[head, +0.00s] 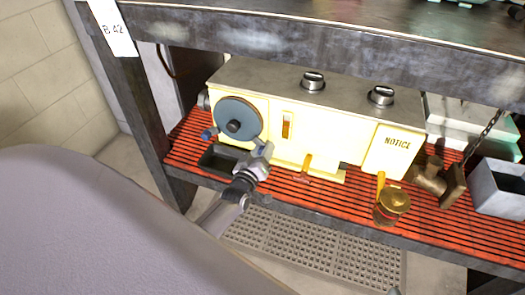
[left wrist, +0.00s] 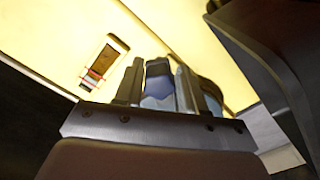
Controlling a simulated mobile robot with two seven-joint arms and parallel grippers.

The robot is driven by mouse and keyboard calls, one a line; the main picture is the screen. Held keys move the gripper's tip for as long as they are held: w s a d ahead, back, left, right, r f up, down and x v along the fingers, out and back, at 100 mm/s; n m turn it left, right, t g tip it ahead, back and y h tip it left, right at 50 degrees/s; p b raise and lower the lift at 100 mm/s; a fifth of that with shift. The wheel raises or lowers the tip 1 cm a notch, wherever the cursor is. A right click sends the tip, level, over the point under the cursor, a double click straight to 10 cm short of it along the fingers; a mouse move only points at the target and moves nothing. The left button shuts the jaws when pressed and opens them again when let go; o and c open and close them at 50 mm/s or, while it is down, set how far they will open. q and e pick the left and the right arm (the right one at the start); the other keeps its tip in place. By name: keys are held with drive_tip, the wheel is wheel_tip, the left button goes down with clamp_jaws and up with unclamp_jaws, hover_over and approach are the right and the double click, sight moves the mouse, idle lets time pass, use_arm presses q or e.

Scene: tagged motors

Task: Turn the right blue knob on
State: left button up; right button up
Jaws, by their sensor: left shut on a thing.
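A cream machine (head: 345,130) stands on the red slatted shelf. A small blue knob (head: 208,133) sits at its left, below a large blue-grey disc (head: 238,118). My left gripper (head: 264,152) is at the machine's lower front, right of and below the disc. In the left wrist view, its fingers (left wrist: 158,85) are shut on a blue knob (left wrist: 158,76), the right one. The gripper hides this knob in the head view. I cannot tell which way the knob is turned. My right gripper is not in view.
The bench's upper beam (head: 330,45) runs above the machine. A brass cup (head: 391,207), brown fittings (head: 430,177) and a grey bin (head: 497,187) stand to the right. A dark tray (head: 220,160) lies left of the gripper. A floor grate (head: 310,245) lies below.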

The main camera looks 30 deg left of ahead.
use_arm(q)
drive_tip(key=o, duration=0.9)
drive_tip(key=shift+d+r, duration=0.1)
drive_tip(key=shift+s, duration=0.25)
drive_tip(key=p+v, duration=0.2)
drive_tip(key=v, duration=0.4)
drive_tip(key=shift+s+p, duration=0.25)
drive_tip(key=shift+p, duration=0.15)
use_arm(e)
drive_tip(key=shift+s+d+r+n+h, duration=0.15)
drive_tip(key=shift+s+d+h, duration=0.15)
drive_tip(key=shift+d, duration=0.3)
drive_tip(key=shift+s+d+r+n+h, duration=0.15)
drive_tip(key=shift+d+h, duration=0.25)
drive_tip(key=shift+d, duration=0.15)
